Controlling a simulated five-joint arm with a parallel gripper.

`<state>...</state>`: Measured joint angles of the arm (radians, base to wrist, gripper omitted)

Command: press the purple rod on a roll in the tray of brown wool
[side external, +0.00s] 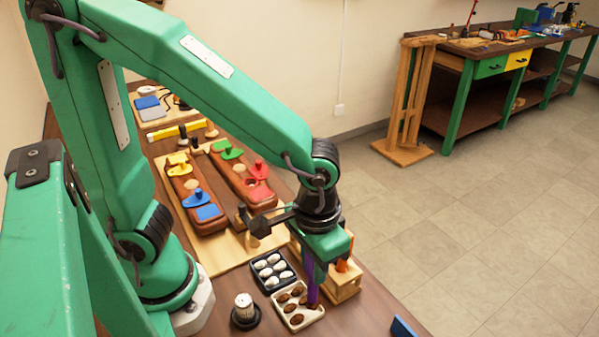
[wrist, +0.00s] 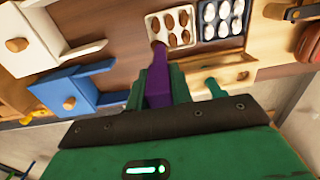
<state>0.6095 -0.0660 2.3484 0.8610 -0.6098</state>
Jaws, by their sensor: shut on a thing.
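My gripper (side external: 318,262) is shut on the purple rod (side external: 312,287), which points down, its lower end in front of the right side of the pale tray of brown wool rolls (side external: 283,318). In the wrist view the rod (wrist: 158,80) sits between my green fingers (wrist: 157,92). Its tip, brownish at the end, overlaps the near left corner of the pale tray (wrist: 171,11). Several brown rolls (wrist: 168,21) lie in the tray. I cannot tell whether the tip touches a roll or the tray. The rod's upper part is hidden by the gripper.
A dark tray of white rolls (side external: 273,255) stands beside the brown one. A wooden block stand (side external: 345,285) is close to the gripper's right. Two brown boards with coloured pieces (side external: 200,200) lie behind. A blue piece (side external: 402,327) is at the table's front edge.

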